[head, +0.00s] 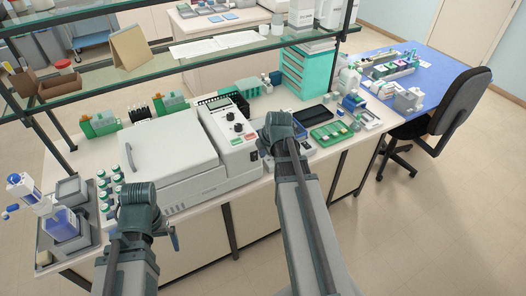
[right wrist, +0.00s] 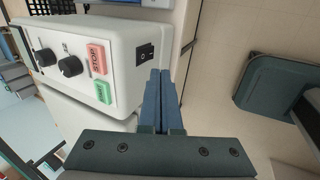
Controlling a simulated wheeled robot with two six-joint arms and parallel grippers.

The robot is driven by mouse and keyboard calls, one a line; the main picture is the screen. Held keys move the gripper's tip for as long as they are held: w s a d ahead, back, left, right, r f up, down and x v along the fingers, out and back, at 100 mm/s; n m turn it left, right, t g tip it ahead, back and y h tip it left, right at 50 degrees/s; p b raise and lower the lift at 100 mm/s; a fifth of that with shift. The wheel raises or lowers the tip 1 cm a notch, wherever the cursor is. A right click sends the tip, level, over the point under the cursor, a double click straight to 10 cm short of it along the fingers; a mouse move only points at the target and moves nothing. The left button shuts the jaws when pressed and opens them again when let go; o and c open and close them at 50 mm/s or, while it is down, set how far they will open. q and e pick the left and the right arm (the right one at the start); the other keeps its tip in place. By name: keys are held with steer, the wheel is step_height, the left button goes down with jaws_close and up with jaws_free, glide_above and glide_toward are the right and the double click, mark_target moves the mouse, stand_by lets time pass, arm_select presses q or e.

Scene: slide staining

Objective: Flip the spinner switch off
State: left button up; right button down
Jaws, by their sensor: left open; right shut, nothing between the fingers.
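The spinner (head: 165,152) is a pale machine with a closed lid and a control box (head: 222,128) on its right side. In the right wrist view the control box (right wrist: 84,18) shows a red STOP button (right wrist: 96,57), a green button (right wrist: 104,93) and two dark knobs. A black rocker switch (right wrist: 145,52) sits on the box's side face. My right gripper (right wrist: 160,74) is shut and empty, its tips close to the switch; I cannot tell whether they touch. My left gripper (head: 174,238) is open, in front of the bench.
A green slide tray (head: 331,134) and a black tray (head: 310,114) lie right of the control box. Green-capped bottles (head: 104,195) stand left of the spinner. A glass shelf (head: 160,62) spans above the bench. An office chair (head: 462,100) stands at the right.

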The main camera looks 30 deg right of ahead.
arm_select(q)
step_height(320, 180, up, 7)
steer(key=p, duration=0.6)
arm_select(e)
step_height(320, 180, up, 7)
steer(key=s, duration=0.1)
steer(key=shift+s, duration=0.15)
arm_select(q)
steer(key=shift+f, duration=0.15)
arm_select(e)
steer(key=shift+f, duration=0.15)
arm_select(q)
step_height(320, 180, down, 19)
steer(key=b, duration=1.9)
arm_select(e)
steer(key=s+a+f+m+g, duration=0.1)
steer(key=s+a+f+m, duration=0.3)
steer(key=a+f, duration=0.3)
steer(key=s+a+f+m+g, duration=0.2)
steer(key=s+a+f+m, duration=0.3)
steer(key=a, duration=0.8)
steer(key=s+a+f+m+g+h, duration=0.1)
steer(key=s+a+f+m, duration=0.3)
steer(key=a+f, duration=0.4)
steer(key=shift+s+a+f+m+g, duration=0.4)
steer(key=shift+s+a+g, duration=0.25)
steer(key=shift+a, duration=0.45)
steer(key=shift+w, duration=0.1)
